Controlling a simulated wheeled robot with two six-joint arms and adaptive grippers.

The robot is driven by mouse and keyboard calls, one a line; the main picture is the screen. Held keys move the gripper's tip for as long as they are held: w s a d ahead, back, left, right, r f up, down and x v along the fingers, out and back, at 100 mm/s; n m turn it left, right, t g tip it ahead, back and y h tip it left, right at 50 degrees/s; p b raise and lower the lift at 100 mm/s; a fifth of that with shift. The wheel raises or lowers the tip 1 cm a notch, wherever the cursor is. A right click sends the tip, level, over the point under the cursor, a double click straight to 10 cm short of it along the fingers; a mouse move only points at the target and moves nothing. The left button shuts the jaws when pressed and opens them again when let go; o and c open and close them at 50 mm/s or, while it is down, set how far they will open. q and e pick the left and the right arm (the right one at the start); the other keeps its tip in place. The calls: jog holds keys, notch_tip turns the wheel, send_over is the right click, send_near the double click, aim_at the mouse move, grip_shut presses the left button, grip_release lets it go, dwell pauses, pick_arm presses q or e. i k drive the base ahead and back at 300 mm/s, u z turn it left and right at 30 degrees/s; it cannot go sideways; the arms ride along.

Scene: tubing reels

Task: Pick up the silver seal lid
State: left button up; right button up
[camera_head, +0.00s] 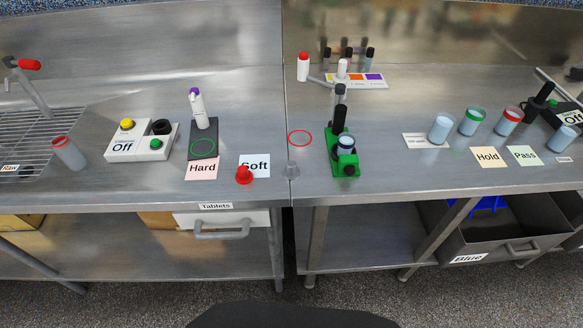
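A small silver-grey piece (292,170), which looks like the silver seal lid, sits on the steel bench near its front edge. It stands at the seam between the two bench sections, right of the "Soft" card and below a red ring marking. A similar red piece (243,175) sits to its left, in front of the "Soft" card (254,163). Neither of my grippers shows in the head view.
A green device (344,160) with a black upright stands right of the silver piece. The red ring marking (299,138) is on bare steel. Left are a black pad (203,142) with a white bottle and a button box (126,149). Several cups (440,127) stand right.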

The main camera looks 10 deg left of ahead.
aim_at(290, 172)
jog(key=z, duration=2.15)
jog(key=i, duration=2.05)
jog(key=u, duration=3)
